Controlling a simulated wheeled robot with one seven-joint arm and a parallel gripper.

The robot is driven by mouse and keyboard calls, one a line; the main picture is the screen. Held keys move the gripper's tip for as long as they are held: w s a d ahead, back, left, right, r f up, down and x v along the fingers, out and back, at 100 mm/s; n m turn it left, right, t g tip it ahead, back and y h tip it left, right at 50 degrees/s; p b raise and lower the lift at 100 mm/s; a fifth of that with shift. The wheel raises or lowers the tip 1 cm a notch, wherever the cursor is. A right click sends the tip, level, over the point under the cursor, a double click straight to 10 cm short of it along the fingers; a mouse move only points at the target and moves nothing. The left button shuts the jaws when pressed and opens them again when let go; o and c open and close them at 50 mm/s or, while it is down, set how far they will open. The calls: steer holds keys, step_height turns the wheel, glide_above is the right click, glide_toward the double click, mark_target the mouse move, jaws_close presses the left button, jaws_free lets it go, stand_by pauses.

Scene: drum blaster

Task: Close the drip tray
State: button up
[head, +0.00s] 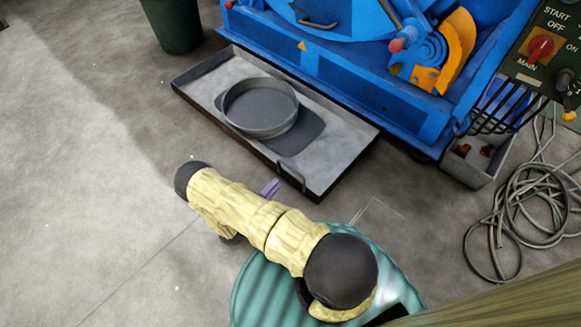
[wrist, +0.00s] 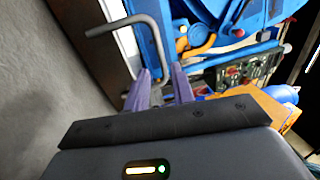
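The drip tray (head: 195,84) is a shallow grey metal tray with a dark brown front, pulled out from under the blue machine. A grey bar handle (head: 291,178) stands on its front side near the right corner. The handle (wrist: 124,24) also shows in the wrist view, just beyond my fingers. My gripper (head: 271,188) has purple fingers and is just left of the handle in the head view. In the wrist view my gripper (wrist: 161,78) is open, with a gap between the fingers. The handle's near end lines up with that gap; I cannot tell whether they touch.
A round grey pan (head: 262,107) sits in the tray. The blue machine (head: 350,75) stands behind it. A dark green bin (head: 173,25) is at the upper left. Coiled grey cables (head: 520,215) lie at the right by a small grey box (head: 478,172). The floor at left is clear.

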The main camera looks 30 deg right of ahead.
mark_target(290, 167)
steer(key=x, duration=0.9)
jaws_close()
